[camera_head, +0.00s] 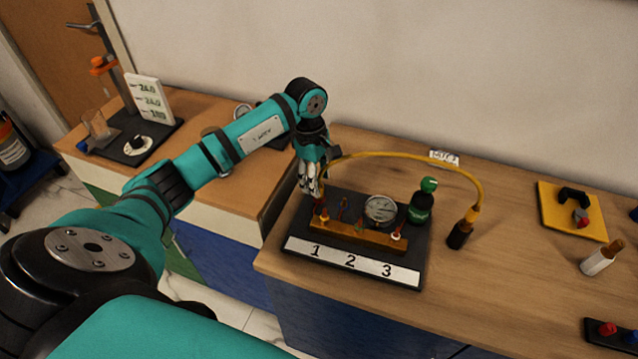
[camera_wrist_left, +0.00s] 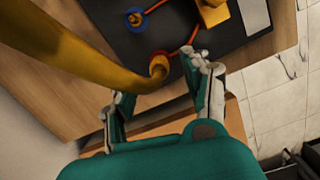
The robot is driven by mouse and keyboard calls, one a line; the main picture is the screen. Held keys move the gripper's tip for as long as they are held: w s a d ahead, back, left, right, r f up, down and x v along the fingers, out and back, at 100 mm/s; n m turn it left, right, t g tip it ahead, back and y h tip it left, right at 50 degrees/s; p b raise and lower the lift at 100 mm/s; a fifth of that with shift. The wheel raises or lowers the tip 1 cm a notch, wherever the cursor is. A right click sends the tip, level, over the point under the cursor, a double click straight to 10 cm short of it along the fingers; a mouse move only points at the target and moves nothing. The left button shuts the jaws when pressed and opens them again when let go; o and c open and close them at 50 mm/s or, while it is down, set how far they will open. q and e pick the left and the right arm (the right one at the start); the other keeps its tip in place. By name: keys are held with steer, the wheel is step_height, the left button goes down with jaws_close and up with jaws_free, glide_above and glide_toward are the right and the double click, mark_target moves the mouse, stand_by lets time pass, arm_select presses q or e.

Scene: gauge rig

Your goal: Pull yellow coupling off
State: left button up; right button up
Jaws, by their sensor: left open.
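A yellow hose (camera_head: 400,157) arches over the gauge rig (camera_head: 410,265). Its left end runs down behind my left gripper (camera_head: 311,188) to the port above label 1. In the left wrist view, a yellow coupling (camera_wrist_left: 158,68) at the hose end sits at a red-ringed port on the dark base. My left gripper (camera_wrist_left: 158,88) is open, with its fingers on either side of the coupling, and I see no clear contact. The hose's other end has a yellow fitting (camera_head: 471,215) by a black cylinder (camera_head: 459,236) on the bench. My right gripper is out of view.
A yellow mat (camera_head: 560,225) with a black object lies to the right. A blue-ringed port (camera_wrist_left: 135,18) shows in the wrist view.

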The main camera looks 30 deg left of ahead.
arm_select(q)
steer(key=f, duration=0.3)
steer(key=shift+d+f, duration=0.1)
steer(key=shift+d, duration=0.1)
steer(key=shift+f, duration=0.2)
steer(key=c, duration=0.6)
steer(key=shift+w, duration=0.1)
jaws_close()
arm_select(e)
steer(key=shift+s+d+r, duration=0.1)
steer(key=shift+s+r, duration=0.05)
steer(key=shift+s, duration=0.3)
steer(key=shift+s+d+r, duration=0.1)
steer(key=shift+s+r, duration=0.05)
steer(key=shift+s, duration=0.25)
